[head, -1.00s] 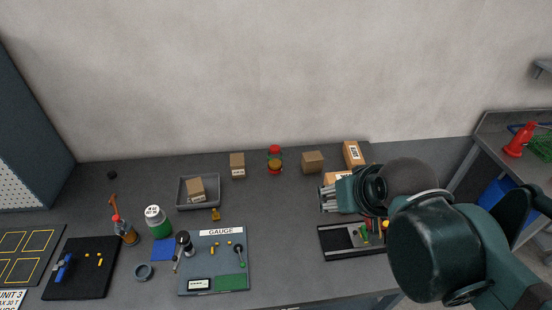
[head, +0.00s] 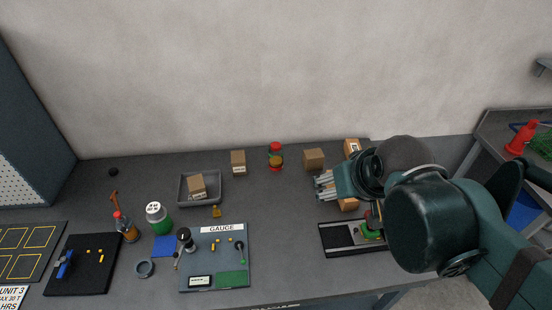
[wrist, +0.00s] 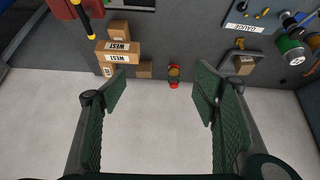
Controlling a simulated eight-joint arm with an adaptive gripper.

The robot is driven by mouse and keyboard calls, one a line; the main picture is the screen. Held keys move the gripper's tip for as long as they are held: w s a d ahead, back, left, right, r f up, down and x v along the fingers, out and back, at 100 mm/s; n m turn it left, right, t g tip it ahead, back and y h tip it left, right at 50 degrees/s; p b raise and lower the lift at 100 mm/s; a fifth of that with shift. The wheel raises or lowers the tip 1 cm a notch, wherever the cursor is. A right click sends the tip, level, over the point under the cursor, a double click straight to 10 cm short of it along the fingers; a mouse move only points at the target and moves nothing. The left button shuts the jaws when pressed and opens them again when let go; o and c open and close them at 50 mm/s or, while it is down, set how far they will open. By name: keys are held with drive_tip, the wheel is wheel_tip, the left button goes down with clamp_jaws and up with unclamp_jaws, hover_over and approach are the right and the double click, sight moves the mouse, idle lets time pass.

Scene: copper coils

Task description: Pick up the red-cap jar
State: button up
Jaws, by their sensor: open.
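The red-cap jar (head: 275,148) stands upright at the back of the grey bench near the wall. It has a red top, greenish sides, a round amber-brown patch in front and red at its foot. In the wrist view the red-cap jar (wrist: 175,85) appears upside down, beyond the fingertips and between the two fingers, slightly right of the middle. My gripper (head: 322,185) is to the right of the jar in the head view, pointing left and apart from it. In the wrist view my gripper (wrist: 161,80) is open and empty, its green finger pads spread wide.
A small cardboard box (head: 314,159) stands right of the jar and another box (head: 238,163) left of it. More boxes (wrist: 117,52) are stacked near my gripper. A grey bin (head: 184,191) holds a box. The gauge board (head: 205,255) lies in front. Bench between is clear.

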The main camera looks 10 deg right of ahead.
drive_tip(key=w+a+r+n+g, duration=0.2)
drive_tip(key=w+n, duration=0.2)
drive_tip(key=w, duration=1)
drive_tip(key=n+g, duration=0.3)
drive_tip(key=n, duration=0.6)
hover_over(275, 145)
drive_tip(key=s+d, duration=0.3)
drive_tip(key=s, duration=0.5)
wheel_tip(275, 145, down, 17)
drive_tip(key=w+a+f+n, duration=0.1)
drive_tip(key=w+f, duration=0.1)
drive_tip(key=f, duration=0.2)
drive_tip(key=w+f+n+g, duration=0.1)
drive_tip(key=w+f, duration=0.2)
drive_tip(key=f, duration=0.2)
drive_tip(key=w+a+f+n+b, duration=0.1)
drive_tip(key=w+f, duration=0.1)
drive_tip(key=f, duration=0.2)
drive_tip(key=shift+w+a+f+g, duration=0.3)
drive_tip(key=shift+w+f+g, duration=0.05)
drive_tip(key=shift+g, duration=0.05)
drive_tip(key=shift+w+a+f, duration=0.1)
drive_tip(key=shift+w+f, duration=0.05)
drive_tip(key=shift+f, duration=0.4)
drive_tip(key=shift+f, duration=1.3)
